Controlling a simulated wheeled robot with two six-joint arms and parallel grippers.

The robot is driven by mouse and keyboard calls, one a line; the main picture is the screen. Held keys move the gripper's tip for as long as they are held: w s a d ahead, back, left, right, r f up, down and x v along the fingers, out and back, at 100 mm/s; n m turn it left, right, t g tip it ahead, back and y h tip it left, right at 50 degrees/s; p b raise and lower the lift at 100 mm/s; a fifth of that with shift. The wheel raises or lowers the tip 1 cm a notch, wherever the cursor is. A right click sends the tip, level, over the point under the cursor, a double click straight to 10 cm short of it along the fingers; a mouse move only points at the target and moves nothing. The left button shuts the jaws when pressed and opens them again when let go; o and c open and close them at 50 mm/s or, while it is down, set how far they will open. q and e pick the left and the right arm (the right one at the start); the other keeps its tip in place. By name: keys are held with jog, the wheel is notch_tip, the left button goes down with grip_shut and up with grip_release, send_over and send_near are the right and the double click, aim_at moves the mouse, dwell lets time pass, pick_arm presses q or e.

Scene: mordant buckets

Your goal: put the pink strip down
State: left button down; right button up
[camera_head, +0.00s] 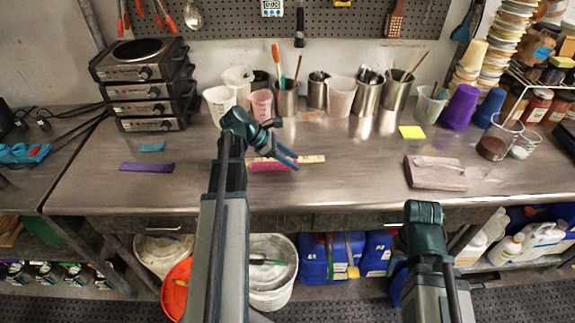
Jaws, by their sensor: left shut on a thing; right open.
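The pink strip (268,166) is at the middle of the steel table, near its front part. My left gripper (290,160) reaches over from the left and is shut on the strip, its fingers pointing down to the right. A pale wooden-looking strip or ruler (312,158) shows right beside the pink strip. I cannot tell whether the pink strip touches the table or hangs just above it. My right arm shows at the lower right, in front of the table; its fingers are not in view.
A purple strip (147,167) and a teal piece (152,147) lie to the left on the steel table (360,185). Cups and metal pots line the back. The table between strip and cloth is clear.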

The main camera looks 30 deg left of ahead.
aim_at(288, 172)
pick_arm(q)
jog(key=shift+w+a, duration=0.25)
jog(key=shift+a, duration=0.25)
jog(key=f+b, duration=0.1)
jog(key=f, duration=0.1)
jog(key=f+b, duration=0.1)
jog(key=b, duration=0.1)
jog(key=shift+w+a+f+b, duration=0.2)
jog(key=shift+a+f+b, duration=0.1)
jog(key=shift+a+f, duration=0.1)
jog(key=shift+s, duration=0.1)
jog(key=shift+s+d+f+b, duration=0.1)
jog(key=shift+s+f+b, duration=0.1)
jog(key=shift+f+b, duration=0.3)
jog(key=c, duration=0.6)
grip_release()
jog(key=shift+s+r, duration=0.1)
jog(key=shift+r, duration=0.15)
jog(key=shift+o, duration=1.2)
